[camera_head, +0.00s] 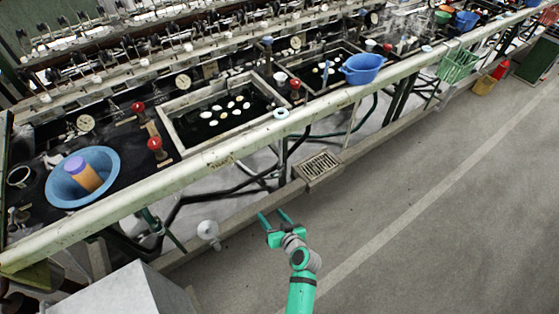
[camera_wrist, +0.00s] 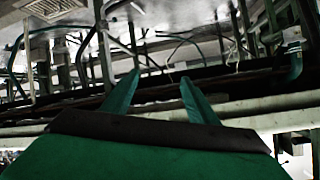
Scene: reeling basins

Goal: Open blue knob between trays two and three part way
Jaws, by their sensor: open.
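I cannot tell from the picture which tray is numbered two or three. My gripper (camera_head: 273,214) is open and empty, low in front of the bench, below and apart from the nearer knob. In the wrist view my open fingers (camera_wrist: 160,76) point at pipes under the bench; no blue knob is clear there.
The long pale rail (camera_head: 130,198) runs along the bench front. Red knobs (camera_head: 155,143), a blue basin holding an orange-purple cylinder (camera_head: 60,190) and a blue bowl (camera_head: 362,68) are on the bench side. A floor grate (camera_head: 318,167) lies below.

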